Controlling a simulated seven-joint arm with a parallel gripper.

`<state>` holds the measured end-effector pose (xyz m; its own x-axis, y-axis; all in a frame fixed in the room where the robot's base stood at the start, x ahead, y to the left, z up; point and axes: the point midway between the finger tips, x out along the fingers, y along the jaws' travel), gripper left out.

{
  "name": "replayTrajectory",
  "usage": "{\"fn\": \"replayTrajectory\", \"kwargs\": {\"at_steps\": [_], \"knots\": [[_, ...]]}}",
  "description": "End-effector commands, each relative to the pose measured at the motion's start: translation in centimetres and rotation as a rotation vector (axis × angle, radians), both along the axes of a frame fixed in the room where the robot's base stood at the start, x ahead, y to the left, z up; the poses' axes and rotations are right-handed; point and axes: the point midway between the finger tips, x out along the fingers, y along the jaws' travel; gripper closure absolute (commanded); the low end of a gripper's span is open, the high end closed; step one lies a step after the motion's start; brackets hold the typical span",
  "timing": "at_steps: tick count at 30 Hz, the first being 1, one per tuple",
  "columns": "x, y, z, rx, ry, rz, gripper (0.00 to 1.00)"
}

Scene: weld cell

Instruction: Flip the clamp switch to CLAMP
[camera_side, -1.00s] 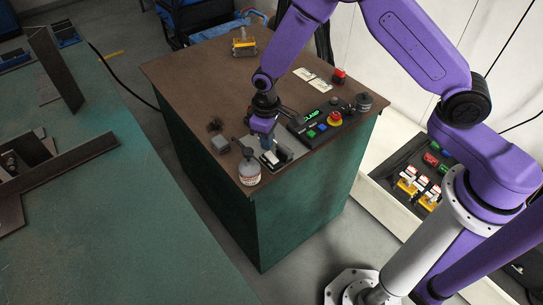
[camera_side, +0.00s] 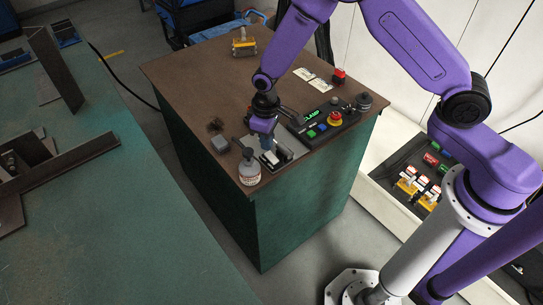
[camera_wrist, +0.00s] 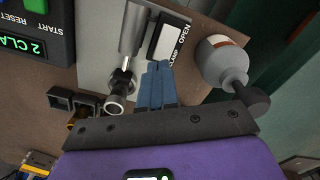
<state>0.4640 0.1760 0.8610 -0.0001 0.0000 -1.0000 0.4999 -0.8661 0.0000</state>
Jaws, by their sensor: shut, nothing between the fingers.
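In the side view my gripper (camera_side: 266,143) is low over the switch plate (camera_side: 281,155) and hides the lever.
A bottle (camera_side: 249,168) is close to my gripper, at the cabinet's front edge.

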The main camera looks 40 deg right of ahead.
Motion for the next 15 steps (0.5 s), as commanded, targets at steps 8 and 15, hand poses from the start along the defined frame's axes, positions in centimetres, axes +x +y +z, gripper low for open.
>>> {"fn": "replayTrajectory", "kwargs": {"at_steps": [8, 15], "knots": [[0.02, 0.02, -0.35, 0.000, 0.000, 0.000, 1.00], [0.03, 0.01, -0.66, 0.000, 0.000, 0.000, 1.00]]}}
